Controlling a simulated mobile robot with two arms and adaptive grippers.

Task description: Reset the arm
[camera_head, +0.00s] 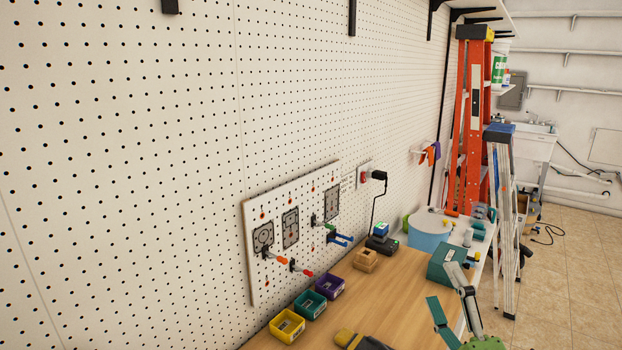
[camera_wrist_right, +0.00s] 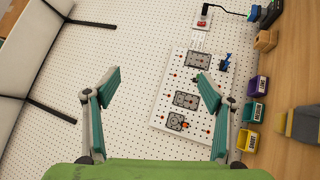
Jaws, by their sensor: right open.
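My right gripper (camera_head: 446,288) shows at the lower right of the head view, above the wooden workbench (camera_head: 405,290). Its green palm and two teal-padded fingers are visible. In the right wrist view its fingers (camera_wrist_right: 155,88) stand wide apart with nothing between them, and the pegboard wall (camera_wrist_right: 130,120) lies beyond. The gripper is open and empty. The rest of my right arm is hidden below the frame. My left gripper is in neither view.
A panel with sockets and coloured-handled tools (camera_head: 290,228) is on the wall. Yellow (camera_head: 287,326), teal (camera_head: 310,303) and purple (camera_head: 329,286) bins line the bench's wall side. A teal box (camera_head: 447,264) stands near my gripper. Ladders (camera_head: 468,130) stand beyond.

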